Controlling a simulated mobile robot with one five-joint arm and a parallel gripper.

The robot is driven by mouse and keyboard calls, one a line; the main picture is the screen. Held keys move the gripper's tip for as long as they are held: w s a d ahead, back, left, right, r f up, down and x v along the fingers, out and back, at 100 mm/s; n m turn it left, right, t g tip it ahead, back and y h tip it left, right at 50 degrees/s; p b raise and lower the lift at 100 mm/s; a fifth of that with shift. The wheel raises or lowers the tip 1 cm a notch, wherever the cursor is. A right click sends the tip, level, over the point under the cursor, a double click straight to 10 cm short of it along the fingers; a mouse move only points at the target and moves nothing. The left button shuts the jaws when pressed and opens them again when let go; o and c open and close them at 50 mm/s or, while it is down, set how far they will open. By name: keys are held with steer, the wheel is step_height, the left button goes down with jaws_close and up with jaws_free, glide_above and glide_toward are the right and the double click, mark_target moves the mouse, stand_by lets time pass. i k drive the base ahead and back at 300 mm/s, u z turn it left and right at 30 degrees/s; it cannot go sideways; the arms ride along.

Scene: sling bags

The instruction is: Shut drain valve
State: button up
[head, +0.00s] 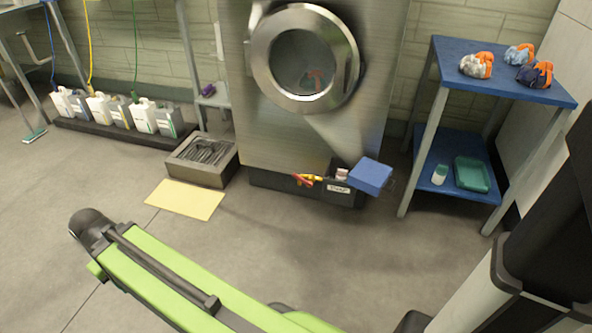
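A small valve with a red handle and a yellow part (306,180) sits low at the front of the steel washing machine (235,120), by its dark base (275,181). I take this to be the drain valve; it is too small to tell whether it is open or shut. Just right of it are a dark labelled part (338,189), a small white item (342,174) and a blue box-like piece (370,176). My green arm crosses the bottom of the head view, well apart from the valve. My gripper does not show.
A grated floor drain box (202,159) and a yellow mat (185,199) lie left of the machine. Several jugs (144,117) stand on a dark tray at the back left. A blue shelf (447,63) holding bundled slings (535,74) stands right. The floor before the machine is clear.

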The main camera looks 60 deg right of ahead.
mark_target(309, 184)
steer(key=z, duration=0.4)
steer(key=i, duration=1.1)
steer(key=u, duration=0.1)
